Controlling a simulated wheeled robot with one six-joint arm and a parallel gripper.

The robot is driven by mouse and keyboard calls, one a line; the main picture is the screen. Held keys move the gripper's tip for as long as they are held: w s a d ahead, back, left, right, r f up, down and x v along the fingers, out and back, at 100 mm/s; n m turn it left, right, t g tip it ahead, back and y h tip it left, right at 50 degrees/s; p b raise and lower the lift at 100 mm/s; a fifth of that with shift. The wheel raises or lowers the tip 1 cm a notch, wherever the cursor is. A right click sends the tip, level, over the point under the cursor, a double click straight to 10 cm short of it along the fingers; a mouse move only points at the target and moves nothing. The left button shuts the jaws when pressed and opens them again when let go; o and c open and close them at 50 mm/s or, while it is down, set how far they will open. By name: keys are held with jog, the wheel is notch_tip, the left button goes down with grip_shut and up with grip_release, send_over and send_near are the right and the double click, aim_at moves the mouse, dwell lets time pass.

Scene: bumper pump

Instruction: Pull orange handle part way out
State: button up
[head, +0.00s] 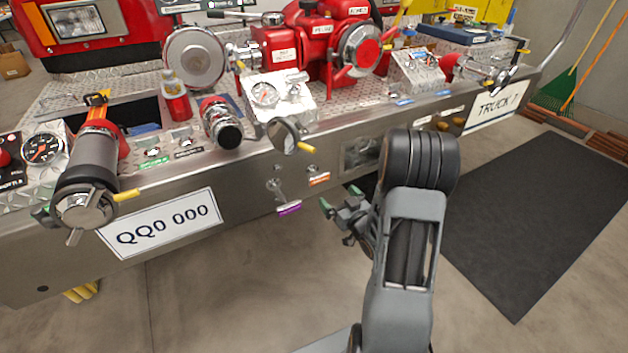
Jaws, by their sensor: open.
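On the bumper's steel front face, a small metal pull knob (311,169) sits just above an orange label (319,179). No handle with an orange body shows there; how far the knob stands out is too small to tell. A similar metal knob (276,185) is lower left, above a purple label (289,208). My gripper (341,199) is open and empty, to the right of and a little below the orange-labelled knob, apart from it. Its green-tipped fingers point towards the bumper.
The silver bumper (232,222) carries a red pump (300,50), gauges and a capped pipe (92,185) sticking out at the left. A recessed panel (360,155) lies behind my arm. The floor (230,300) in front is clear; a dark mat (540,210) lies right.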

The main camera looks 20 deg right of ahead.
aim_at(320, 178)
jog(key=w, duration=0.4)
jog(key=w+a+b, duration=0.1)
jog(key=w, duration=0.4)
jog(key=w+b, duration=0.1)
jog(key=w, duration=0.3)
jog(key=shift+w+a+f, duration=0.2)
jog(key=shift+w+a, duration=0.1)
jog(key=shift+w, duration=0.05)
jog(key=shift+c, duration=0.5)
jog(key=c, duration=1)
jog(key=shift+s+d+b, duration=0.2)
jog(key=shift+s+b, duration=0.2)
jog(key=shift+s, duration=1.2)
jog(key=shift+w+a, duration=0.1)
jog(key=o, duration=1.1)
